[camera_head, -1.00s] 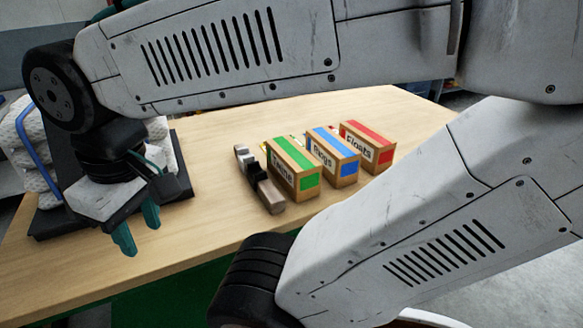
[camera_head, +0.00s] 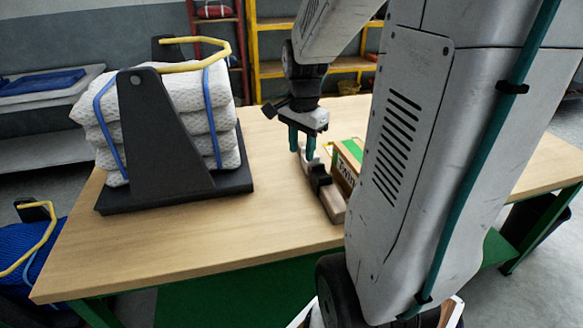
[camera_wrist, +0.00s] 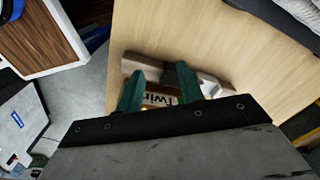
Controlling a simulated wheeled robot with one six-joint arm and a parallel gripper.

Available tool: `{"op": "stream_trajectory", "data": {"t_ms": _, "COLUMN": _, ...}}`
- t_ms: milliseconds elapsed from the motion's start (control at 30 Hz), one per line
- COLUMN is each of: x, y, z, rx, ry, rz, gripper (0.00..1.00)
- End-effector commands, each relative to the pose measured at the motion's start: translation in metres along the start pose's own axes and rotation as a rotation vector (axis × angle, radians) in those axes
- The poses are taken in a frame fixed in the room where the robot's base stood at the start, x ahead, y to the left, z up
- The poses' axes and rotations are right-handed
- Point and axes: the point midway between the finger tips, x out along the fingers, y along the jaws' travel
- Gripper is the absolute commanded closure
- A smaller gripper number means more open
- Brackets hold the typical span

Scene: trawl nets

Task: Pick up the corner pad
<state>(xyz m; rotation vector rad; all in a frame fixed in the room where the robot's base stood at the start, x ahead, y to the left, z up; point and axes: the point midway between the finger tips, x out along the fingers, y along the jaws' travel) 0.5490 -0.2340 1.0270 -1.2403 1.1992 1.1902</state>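My gripper (camera_head: 302,152) points down over the table, with its two teal fingers apart and nothing seen between them. Under and just in front of it lies a narrow pale wooden bar (camera_head: 333,206) with a dark block (camera_head: 319,178) across its middle. I cannot tell for sure which part is the corner pad; the dark block may be it. In the wrist view, the fingers (camera_wrist: 158,80) reach over the bar (camera_wrist: 210,88), and the dark block (camera_wrist: 184,76) shows close to the right finger. Whether they touch is unclear.
The green-striped box (camera_head: 347,160) stands right beside the bar, partly hidden by my arm. A black stand (camera_head: 165,150) holding a white net bundle (camera_head: 222,120) is at the left. The table (camera_head: 130,245) is bare at its front left.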

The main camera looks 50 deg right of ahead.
Motion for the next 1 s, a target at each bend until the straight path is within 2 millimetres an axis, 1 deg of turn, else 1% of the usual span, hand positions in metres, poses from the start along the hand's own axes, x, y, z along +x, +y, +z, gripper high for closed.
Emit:
{"op": "stream_trajectory", "data": {"t_ms": 33, "x": 0.016, "y": 0.000, "z": -0.025, "rx": 0.129, "ry": -0.007, "rz": 0.013, "gripper": 0.63}}
{"op": "stream_trajectory", "data": {"t_ms": 100, "x": 0.032, "y": 0.002, "z": -0.052, "rx": 0.279, "ry": -0.009, "rz": 0.020, "gripper": 0.63}}
{"op": "stream_trajectory", "data": {"t_ms": 200, "x": 0.049, "y": 0.005, "z": -0.079, "rx": 0.436, "ry": -0.010, "rz": 0.026, "gripper": 0.63}}
{"op": "stream_trajectory", "data": {"t_ms": 300, "x": 0.060, "y": 0.008, "z": -0.094, "rx": 0.525, "ry": -0.010, "rz": 0.029, "gripper": 0.63}}
{"op": "stream_trajectory", "data": {"t_ms": 433, "x": 0.073, "y": 0.010, "z": -0.100, "rx": 0.564, "ry": -0.011, "rz": 0.031, "gripper": 0.63}}
{"op": "stream_trajectory", "data": {"t_ms": 667, "x": 0.099, "y": 0.009, "z": -0.098, "rx": 0.562, "ry": -0.011, "rz": 0.031, "gripper": 0.63}}
{"op": "stream_trajectory", "data": {"t_ms": 800, "x": 0.121, "y": 0.008, "z": -0.095, "rx": 0.560, "ry": -0.012, "rz": 0.033, "gripper": 0.63}}
{"op": "stream_trajectory", "data": {"t_ms": 900, "x": 0.134, "y": 0.008, "z": -0.095, "rx": 0.561, "ry": -0.011, "rz": 0.032, "gripper": 0.63}}
{"op": "stream_trajectory", "data": {"t_ms": 1000, "x": 0.140, "y": 0.008, "z": -0.095, "rx": 0.560, "ry": -0.010, "rz": 0.030, "gripper": 0.63}}
